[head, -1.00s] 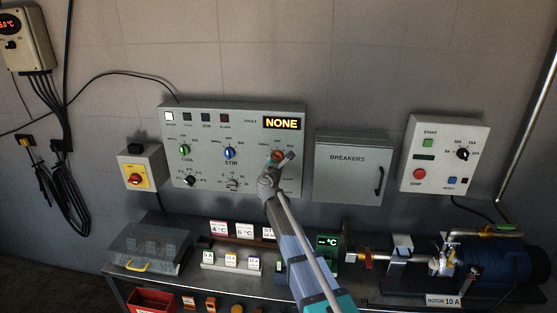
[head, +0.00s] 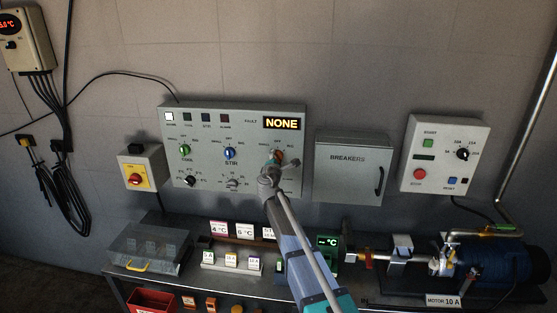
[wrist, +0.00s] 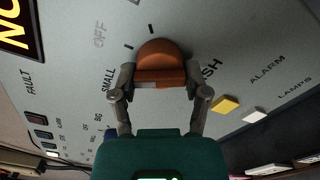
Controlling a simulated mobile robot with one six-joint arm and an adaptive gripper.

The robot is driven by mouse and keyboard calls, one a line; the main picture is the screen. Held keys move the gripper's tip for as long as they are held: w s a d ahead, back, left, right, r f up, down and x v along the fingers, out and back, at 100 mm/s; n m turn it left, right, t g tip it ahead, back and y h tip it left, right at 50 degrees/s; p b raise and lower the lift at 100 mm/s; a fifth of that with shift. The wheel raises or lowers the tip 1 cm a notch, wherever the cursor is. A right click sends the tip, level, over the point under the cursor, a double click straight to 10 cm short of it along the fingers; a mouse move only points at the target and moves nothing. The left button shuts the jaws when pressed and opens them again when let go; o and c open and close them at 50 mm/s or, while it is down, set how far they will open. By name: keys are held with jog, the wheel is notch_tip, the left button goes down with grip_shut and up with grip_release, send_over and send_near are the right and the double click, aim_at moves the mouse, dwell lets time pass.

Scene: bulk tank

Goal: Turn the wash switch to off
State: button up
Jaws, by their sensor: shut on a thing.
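The wash switch is an orange-red rotary knob (head: 277,155) at the right of the grey control panel (head: 206,118), under the amber "NONE" display. In the wrist view the knob (wrist: 158,57) sits between the two fingers of my gripper (wrist: 160,79), which is shut on its grip bar. Labels OFF (wrist: 98,35) and SMALL (wrist: 108,82) show on the panel beside it. Part of the WASH label is hidden by a finger. I cannot tell which mark the knob points to. In the head view my gripper (head: 272,170) covers the knob's lower part.
The green knob (head: 184,150) and blue stir knob (head: 230,153) are to the left on the same panel. The breakers box (head: 348,168) stands close on the right. Below, the bench holds label cards and a motor (head: 490,264).

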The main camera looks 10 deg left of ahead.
jog(key=m, duration=0.5)
jog(key=shift+m, duration=0.3)
dwell(0.4)
jog(key=o, duration=1.2)
jog(key=shift+c, duration=0.2)
jog(key=shift+s, duration=0.15)
jog(key=s, duration=1.1)
jog(key=shift+s+a, duration=0.25)
jog(key=shift+s, duration=0.1)
